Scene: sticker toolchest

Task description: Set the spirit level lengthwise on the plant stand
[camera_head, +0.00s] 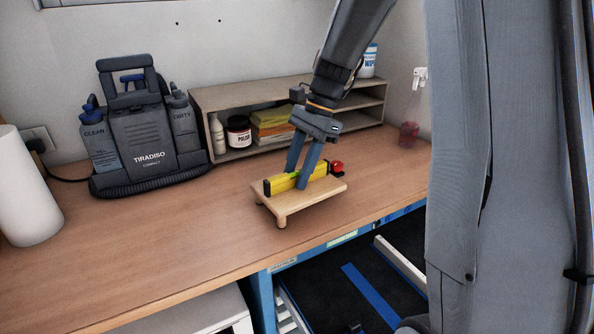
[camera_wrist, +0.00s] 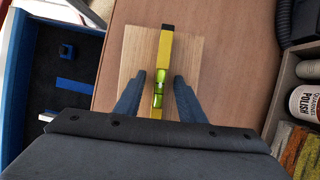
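The yellow spirit level (camera_head: 282,184) with green vials lies on the wooden plant stand (camera_head: 321,195), its length along the stand's length. In the wrist view the level (camera_wrist: 166,50) runs near the middle of the stand (camera_wrist: 137,52), its black far end close to the stand's far edge. My gripper (camera_head: 298,180) points down over the level. In the wrist view my gripper (camera_wrist: 160,76) has one finger on each side of the level, with gaps visible, so it is open. The level's near part is hidden by my gripper in the wrist view.
A small red and black object (camera_head: 337,168) shows at the level's right end. Behind is a wooden shelf (camera_head: 250,95) with a polish jar (camera_head: 239,132) and cloths (camera_head: 271,122). A grey cleaning machine (camera_head: 145,135) stands left. The bench (camera_head: 160,240) front is clear.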

